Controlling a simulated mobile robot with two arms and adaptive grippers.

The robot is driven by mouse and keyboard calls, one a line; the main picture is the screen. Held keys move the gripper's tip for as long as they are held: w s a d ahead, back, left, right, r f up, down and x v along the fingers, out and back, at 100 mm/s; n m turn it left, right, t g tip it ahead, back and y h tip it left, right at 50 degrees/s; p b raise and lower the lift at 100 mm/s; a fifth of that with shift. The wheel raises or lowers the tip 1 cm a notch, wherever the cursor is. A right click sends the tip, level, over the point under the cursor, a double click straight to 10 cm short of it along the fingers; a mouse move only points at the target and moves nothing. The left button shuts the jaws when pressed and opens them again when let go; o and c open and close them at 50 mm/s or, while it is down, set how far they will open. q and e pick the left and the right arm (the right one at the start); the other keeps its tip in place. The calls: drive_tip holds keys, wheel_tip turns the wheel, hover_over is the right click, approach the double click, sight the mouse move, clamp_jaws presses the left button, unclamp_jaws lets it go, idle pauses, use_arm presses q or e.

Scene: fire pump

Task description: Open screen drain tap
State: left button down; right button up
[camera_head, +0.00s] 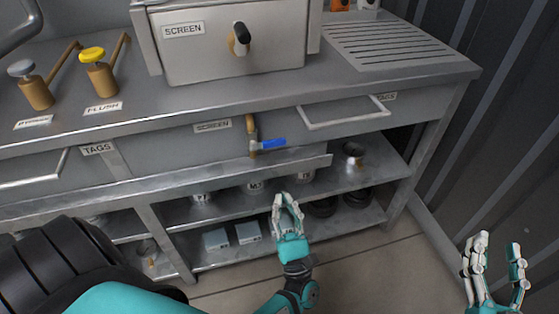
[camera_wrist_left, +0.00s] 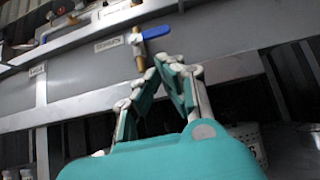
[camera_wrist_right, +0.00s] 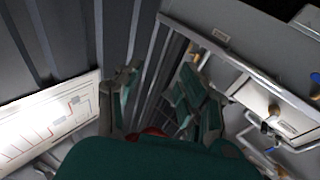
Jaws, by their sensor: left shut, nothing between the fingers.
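The screen drain tap has a brass body (camera_head: 251,133) and a blue lever handle (camera_head: 271,144). It hangs at the counter front beside a SCREEN label (camera_head: 212,126). The lever lies roughly horizontal and points right, across the pipe. In the left wrist view the blue lever (camera_wrist_left: 157,31) and brass pipe (camera_wrist_left: 137,50) show just beyond my fingertips. My left gripper (camera_head: 287,199) is shut and empty, below and a little right of the tap, apart from it. My right gripper (camera_head: 494,246) is open and empty at the lower right, far from the tap.
A SCREEN box (camera_head: 235,50) with a dark-tipped knob stands on the counter above. A drawer with a bar handle (camera_head: 345,114) is right of the tap. A metal ledge (camera_head: 290,163) runs below it, above shelves with pots.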

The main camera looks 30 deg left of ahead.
sight(268, 144)
use_arm(q)
drive_tip(key=p+x, duration=0.1)
drive_tip(key=x, duration=0.9)
use_arm(e)
drive_tip(key=f+g, duration=0.2)
drive_tip(key=f, duration=0.1)
drive_tip(key=f+g+h, duration=0.1)
drive_tip(key=f, duration=0.1)
drive_tip(key=shift+d, duration=0.35)
